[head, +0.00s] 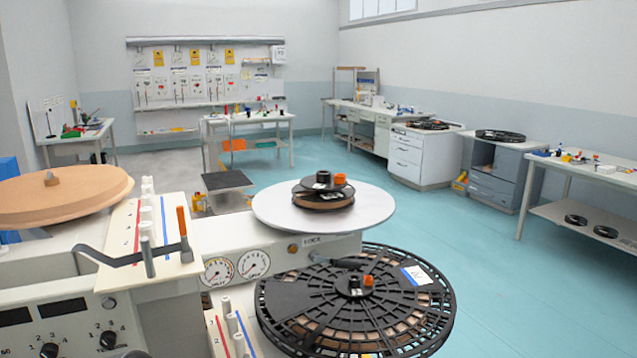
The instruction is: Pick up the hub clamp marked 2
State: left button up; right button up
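Two small black and orange fittings that look like hub clamps are in the head view. One clamp (323,178) sits on the hub of a small dark reel (323,201) on the round silver platter (270,213). The other clamp (355,284) sits at the centre of a large black slotted reel (290,310) in the foreground. I cannot read a number on either clamp. A white label (416,275) with a dark mark lies on the large reel. Neither of my grippers is in view.
A tan disc (70,194) lies on the left machine. A dark lever (130,253) and an upright orange-tipped post (183,228) stand beside the gauges (236,268). Benches with tools line the walls (385,115). The teal floor (490,250) at right is clear.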

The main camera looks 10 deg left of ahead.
aim_at(324, 180)
jog(key=i+l+u, duration=0.15)
jog(key=u, duration=0.3)
jog(key=l+u, duration=0.35)
jog(key=u, duration=0.15)
jog(key=i+l+u, duration=0.15)
jog(key=l+u, duration=0.15)
jog(key=l, duration=1.05)
jog(key=l+u, duration=0.35)
jog(key=l, duration=2.9)
jog(key=k, duration=0.1)
